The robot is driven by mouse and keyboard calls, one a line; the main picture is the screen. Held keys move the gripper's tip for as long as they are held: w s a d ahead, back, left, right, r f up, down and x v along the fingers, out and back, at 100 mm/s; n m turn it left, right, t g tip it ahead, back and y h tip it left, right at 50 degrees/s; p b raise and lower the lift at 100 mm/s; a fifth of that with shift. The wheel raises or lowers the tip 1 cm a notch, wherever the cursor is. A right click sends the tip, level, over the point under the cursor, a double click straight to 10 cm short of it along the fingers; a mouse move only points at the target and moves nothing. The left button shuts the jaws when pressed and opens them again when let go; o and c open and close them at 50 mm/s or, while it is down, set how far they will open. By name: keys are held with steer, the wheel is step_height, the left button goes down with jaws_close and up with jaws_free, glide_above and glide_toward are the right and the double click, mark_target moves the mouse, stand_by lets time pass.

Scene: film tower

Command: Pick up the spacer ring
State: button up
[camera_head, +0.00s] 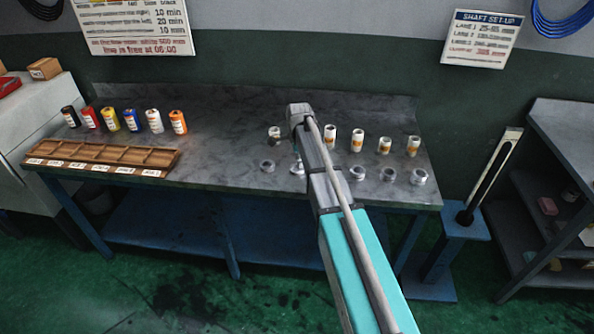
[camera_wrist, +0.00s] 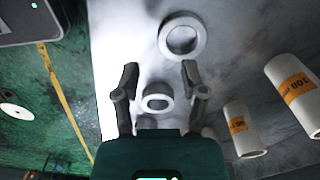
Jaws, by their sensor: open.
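Several pale ring-shaped pieces stand in a row along the front of the workbench, including one at the left (camera_head: 267,166) and one at the far right (camera_head: 418,177). I cannot tell which is the spacer ring. In the wrist view my gripper (camera_wrist: 160,68) is open and empty. A small pale ring (camera_wrist: 157,96) shows between its two fingers, with no visible contact. A larger pale ring (camera_wrist: 165,36) lies on the bench beyond the fingertips. In the head view my arm hides my gripper and part of the row.
White cylinders with orange labels (camera_head: 358,139) stand behind the rings; two also show right of my gripper in the wrist view (camera_wrist: 297,90). Coloured canisters (camera_head: 132,119) and a wooden compartment tray (camera_head: 170,158) are at the bench's left. A post stand (camera_head: 460,222) is beside its right end.

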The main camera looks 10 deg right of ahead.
mark_target(298, 172)
steer(key=shift+f, duration=0.15)
steer(key=shift+w+a+f+b, duration=0.1)
steer(key=shift+f+b, duration=2.4)
steer(key=shift+b, duration=0.1)
jaws_close()
